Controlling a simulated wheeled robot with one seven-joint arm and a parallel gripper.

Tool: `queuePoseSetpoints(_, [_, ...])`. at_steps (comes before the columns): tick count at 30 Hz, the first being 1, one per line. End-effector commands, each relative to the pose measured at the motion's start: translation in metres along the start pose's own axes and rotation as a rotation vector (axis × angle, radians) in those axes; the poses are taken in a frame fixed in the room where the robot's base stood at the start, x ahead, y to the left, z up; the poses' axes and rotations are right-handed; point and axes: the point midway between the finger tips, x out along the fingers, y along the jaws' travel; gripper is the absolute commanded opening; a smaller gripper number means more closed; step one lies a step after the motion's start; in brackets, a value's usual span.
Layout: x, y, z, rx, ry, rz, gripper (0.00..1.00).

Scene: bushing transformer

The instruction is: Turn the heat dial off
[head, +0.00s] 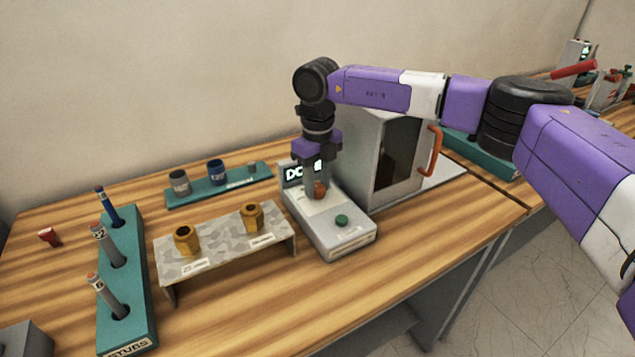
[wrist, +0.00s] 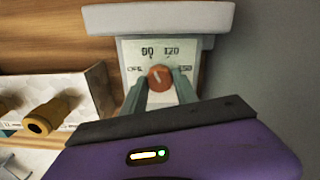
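The heat dial is a round orange-red knob (wrist: 160,77) on the pale panel of a small grey heater unit (head: 345,246); it also shows in the head view (head: 319,190). My gripper (wrist: 160,82) comes down over the unit, one finger at each side of the dial, with no clear gap between fingers and knob. In the head view my gripper (head: 318,186) partly hides the panel.
A green button (head: 342,220) is at the unit's front. A grey cabinet (head: 369,160) with an orange handle (head: 435,150) stands close behind and right. A speckled stand with two brass fittings (head: 186,240) is at left, beside a teal stub rack (head: 137,270). Wood at front is clear.

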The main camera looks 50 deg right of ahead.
Motion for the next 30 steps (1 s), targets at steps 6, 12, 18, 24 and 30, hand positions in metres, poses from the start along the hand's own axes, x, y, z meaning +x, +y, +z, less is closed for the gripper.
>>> queuePoseSetpoints(6, [-0.0003,0.0002,0.0000,0.000,0.000,0.001,0.00])
queuePoseSetpoints(12, [-0.0003,0.0003,0.0000,-0.022,0.000,0.001,0.00])
queuePoseSetpoints(18, [-0.0002,-0.0001,0.0002,-0.108,0.000,0.001,0.00])
queuePoseSetpoints(24, [-0.0005,-0.0004,0.0005,-0.264,-0.001,0.000,0.00])
queuePoseSetpoints(30, [-0.0006,-0.0005,0.0004,-0.446,0.000,0.000,0.00])
